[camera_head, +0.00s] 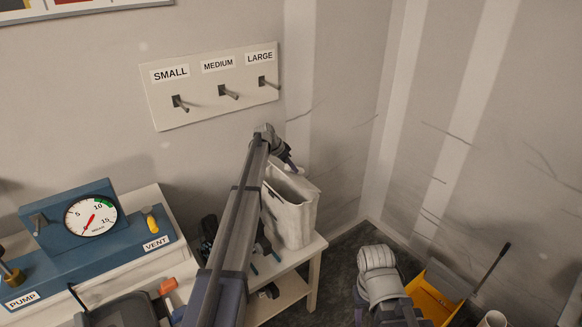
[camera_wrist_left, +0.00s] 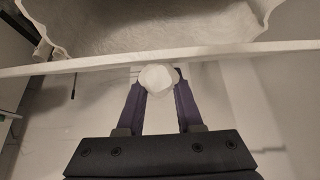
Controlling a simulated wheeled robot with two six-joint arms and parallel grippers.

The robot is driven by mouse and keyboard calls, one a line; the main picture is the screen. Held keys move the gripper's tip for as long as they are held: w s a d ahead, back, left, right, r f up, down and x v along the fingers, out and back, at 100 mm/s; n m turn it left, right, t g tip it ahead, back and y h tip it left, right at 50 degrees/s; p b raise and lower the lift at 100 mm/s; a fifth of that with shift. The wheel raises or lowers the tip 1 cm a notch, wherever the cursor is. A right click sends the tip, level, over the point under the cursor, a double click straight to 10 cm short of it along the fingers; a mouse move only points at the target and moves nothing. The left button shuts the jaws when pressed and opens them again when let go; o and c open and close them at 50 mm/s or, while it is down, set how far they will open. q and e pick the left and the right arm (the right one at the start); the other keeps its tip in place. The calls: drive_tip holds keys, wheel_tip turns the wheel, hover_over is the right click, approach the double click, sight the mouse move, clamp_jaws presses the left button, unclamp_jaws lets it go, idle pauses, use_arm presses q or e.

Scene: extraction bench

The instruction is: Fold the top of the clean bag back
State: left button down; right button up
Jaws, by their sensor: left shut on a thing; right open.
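The clean bag (camera_head: 289,216), a pale upright sack with an open top, stands on a small white table. My left gripper (camera_head: 288,158) is at the bag's top edge, its jaws partly hidden by my arm. In the left wrist view its fingers (camera_wrist_left: 158,80) are closed on a small white piece at the bag's rim. That rim (camera_wrist_left: 230,53) runs across the view, with the bag's opening beyond it. My right gripper (camera_head: 362,304) is low in the head view, away from the bag. It is open, but its fingertips are hard to make out.
The small white table (camera_head: 314,247) has a lower shelf. A blue pump panel (camera_head: 95,235) with a gauge stands on the bench at left. A wall board (camera_head: 214,86) has small, medium and large pegs. A yellow dustpan (camera_head: 437,297) is at lower right.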

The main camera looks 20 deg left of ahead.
use_arm(q)
drive_tip(key=c, duration=0.5)
unclamp_jaws()
drive_tip(key=shift+c, duration=0.2)
drive_tip(key=p+v, duration=0.6)
drive_tip(key=v, duration=0.2)
drive_tip(key=shift+p, duration=0.35)
drive_tip(key=shift+f, duration=0.1)
